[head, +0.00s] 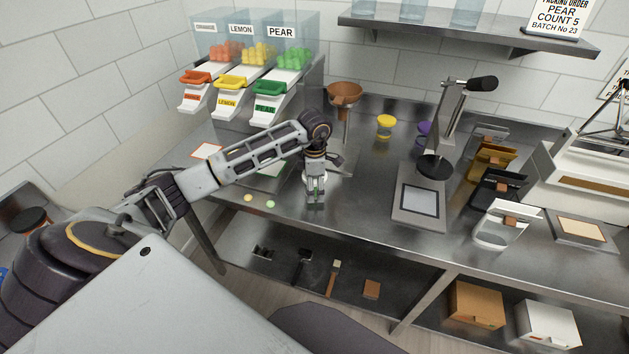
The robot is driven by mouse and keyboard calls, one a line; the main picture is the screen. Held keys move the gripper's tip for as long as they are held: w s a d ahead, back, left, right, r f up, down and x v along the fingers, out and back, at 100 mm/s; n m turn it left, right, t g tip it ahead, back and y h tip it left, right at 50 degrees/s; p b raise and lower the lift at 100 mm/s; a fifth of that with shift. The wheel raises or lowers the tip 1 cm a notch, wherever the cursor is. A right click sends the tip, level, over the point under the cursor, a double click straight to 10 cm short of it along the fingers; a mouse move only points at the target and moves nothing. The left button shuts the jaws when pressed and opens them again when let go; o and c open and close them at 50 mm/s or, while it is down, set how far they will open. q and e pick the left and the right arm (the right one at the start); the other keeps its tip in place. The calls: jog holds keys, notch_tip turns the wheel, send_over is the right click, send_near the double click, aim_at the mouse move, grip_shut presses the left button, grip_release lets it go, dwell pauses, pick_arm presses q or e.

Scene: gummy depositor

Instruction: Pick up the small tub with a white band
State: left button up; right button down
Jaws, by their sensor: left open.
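My left gripper (316,193) points down over the steel counter, left of the middle, with its jaws open. A small white rounded shape (306,179) shows right beside and partly behind its fingers. It may be the small tub with a white band, but the gripper hides most of it. I cannot tell whether the fingers touch it. A yellow cup (385,121) and a partly hidden purple cup (424,128) stand farther back on the counter; no white band is clear on either. My right gripper is not in view.
Dispensers with orange, yellow and green (265,102) chutes stand at the back left. A brown funnel (344,93) is behind my left gripper. A lever press (437,150) stands to the right. Two small gummies (270,204) lie near the front edge.

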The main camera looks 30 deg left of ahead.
pick_arm(q)
jog(key=shift+f, duration=0.1)
jog(key=c, duration=0.7)
jog(key=shift+c, duration=0.2)
